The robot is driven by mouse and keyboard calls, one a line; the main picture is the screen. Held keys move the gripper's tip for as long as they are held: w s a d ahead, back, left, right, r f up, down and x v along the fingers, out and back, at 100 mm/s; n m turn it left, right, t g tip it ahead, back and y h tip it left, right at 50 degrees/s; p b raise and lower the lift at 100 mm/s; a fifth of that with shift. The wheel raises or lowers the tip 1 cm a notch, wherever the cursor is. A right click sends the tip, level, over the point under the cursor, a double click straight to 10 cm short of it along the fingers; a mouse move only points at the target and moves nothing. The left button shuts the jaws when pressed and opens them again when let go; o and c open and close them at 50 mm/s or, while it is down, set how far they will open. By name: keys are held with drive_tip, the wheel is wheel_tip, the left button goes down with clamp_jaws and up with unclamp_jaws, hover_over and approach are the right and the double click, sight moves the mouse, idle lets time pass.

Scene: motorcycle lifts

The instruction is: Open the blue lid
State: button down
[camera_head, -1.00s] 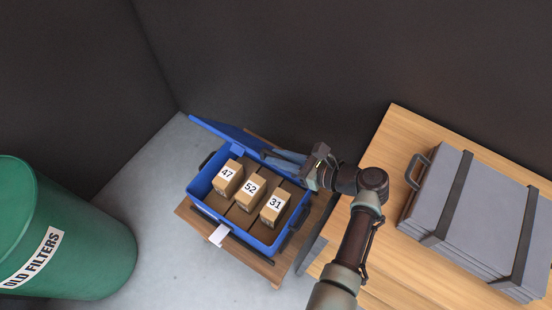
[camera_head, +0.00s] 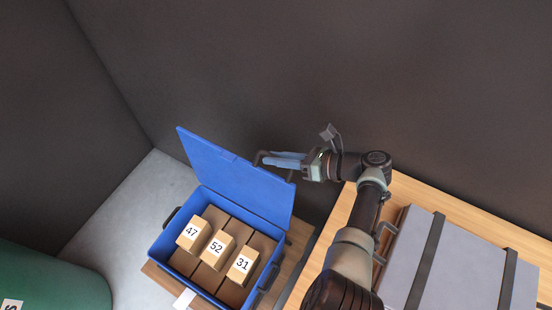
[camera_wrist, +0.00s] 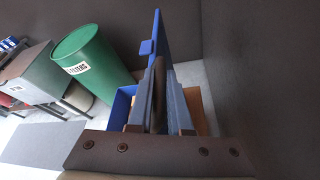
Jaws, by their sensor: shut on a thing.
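The blue lid (camera_head: 232,180) stands steeply raised at the back of the blue box (camera_head: 258,297), and the inside of the box is exposed. My gripper (camera_head: 268,159) is at the upper right part of the lid, shut on it, with a dark handle-like piece at the fingertips. In the wrist view the lid (camera_wrist: 156,42) shows nearly edge-on beyond the fingers of my gripper (camera_wrist: 160,88). The exact contact is partly hidden by the fingers. Part of the box (camera_wrist: 122,105) shows below the lid there.
Cartons marked 47 (camera_head: 193,234), 52 (camera_head: 216,249) and 31 (camera_head: 242,266) sit in the box. A green drum (camera_head: 55,280) stands left. A grey strapped case (camera_head: 465,265) lies on the wooden table (camera_head: 340,225) at right. Dark walls (camera_head: 300,60) rise behind.

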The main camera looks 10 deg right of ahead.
idle(0.4)
drive_tip(key=c, duration=0.8)
unclamp_jaws()
drive_tip(key=shift+c, duration=0.2)
drive_tip(key=shift+d, duration=0.15)
drive_tip(key=b+v, duration=0.1)
drive_tip(key=v, duration=1.1)
drive_tip(key=shift+s+d, duration=0.2)
drive_tip(key=shift+d, duration=0.1)
drive_tip(key=shift+r, duration=0.15)
